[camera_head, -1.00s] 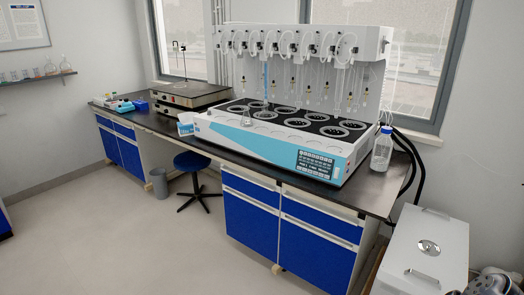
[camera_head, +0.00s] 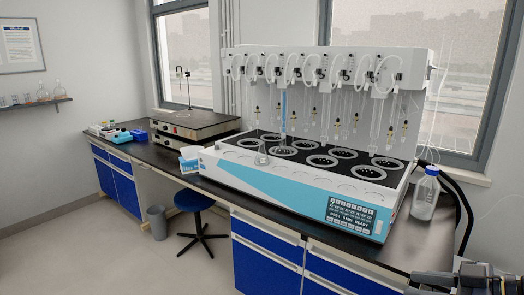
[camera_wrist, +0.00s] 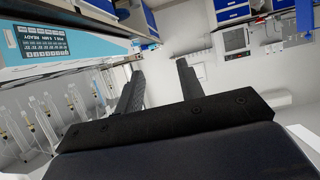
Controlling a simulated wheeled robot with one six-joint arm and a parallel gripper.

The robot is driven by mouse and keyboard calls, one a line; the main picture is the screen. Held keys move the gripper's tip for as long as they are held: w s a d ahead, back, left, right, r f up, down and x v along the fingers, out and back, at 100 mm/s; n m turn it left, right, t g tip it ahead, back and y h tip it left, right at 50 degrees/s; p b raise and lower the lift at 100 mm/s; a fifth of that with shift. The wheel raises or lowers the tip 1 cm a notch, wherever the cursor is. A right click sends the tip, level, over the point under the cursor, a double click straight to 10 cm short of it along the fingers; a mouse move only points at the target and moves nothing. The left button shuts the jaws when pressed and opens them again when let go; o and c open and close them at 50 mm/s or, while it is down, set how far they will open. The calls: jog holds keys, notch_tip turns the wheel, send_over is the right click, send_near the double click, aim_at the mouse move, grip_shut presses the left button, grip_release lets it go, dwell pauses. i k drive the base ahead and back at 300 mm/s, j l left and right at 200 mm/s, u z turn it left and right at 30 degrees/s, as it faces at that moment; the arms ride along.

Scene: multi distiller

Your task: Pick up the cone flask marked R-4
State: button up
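The flask cannot be made out in the wrist view. Part of my arm shows at the bottom right of the head view, away from the flask.
A clear bottle with a blue cap (camera_head: 425,193) stands at the distiller's right end, by black hoses. A white and blue box (camera_head: 190,158) sits left of the distiller. A hotplate unit (camera_head: 185,130) is farther left. A blue stool (camera_head: 194,202) stands before the bench.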

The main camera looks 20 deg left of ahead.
aim_at(261, 159)
jog(key=i+j, duration=0.35)
jog(key=i+j+z, duration=0.1)
jog(key=i+j, duration=0.3)
jog(key=j, duration=0.15)
jog(key=i+j, duration=0.35)
jog(key=j, duration=0.15)
jog(key=i+j, duration=0.3)
jog(key=j, duration=0.2)
jog(key=i+j+z, duration=0.1)
jog(key=i+j, duration=0.25)
jog(key=j, duration=0.15)
jog(key=i+j, duration=0.35)
jog(key=j, duration=0.15)
